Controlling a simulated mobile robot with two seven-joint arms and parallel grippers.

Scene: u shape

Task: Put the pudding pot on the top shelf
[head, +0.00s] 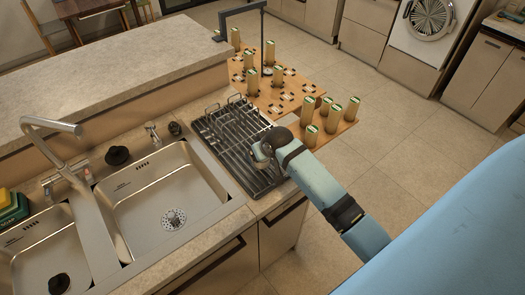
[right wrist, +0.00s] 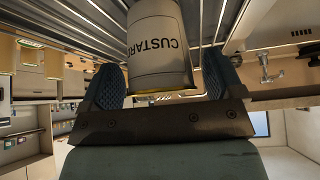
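The pudding pot (right wrist: 160,45), a pale pot with CUSTARD lettering and a yellow edge, is between the two fingers of my right gripper (right wrist: 160,88) in the right wrist view. A narrow gap seems to show on each side of it, so the fingers appear open around it. In the head view my right gripper (head: 262,152) is over the right edge of the metal dish rack (head: 225,135) and mostly hides the pot. No top shelf can be identified for certain. My left gripper is not in view.
A wooden surface (head: 300,92) beyond the rack carries several tan pots with green-and-white tops. A sink (head: 165,190) with a tall tap (head: 50,125) lies left of the rack. A raised ledge (head: 110,70) runs behind. Floor (head: 400,120) is clear at right.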

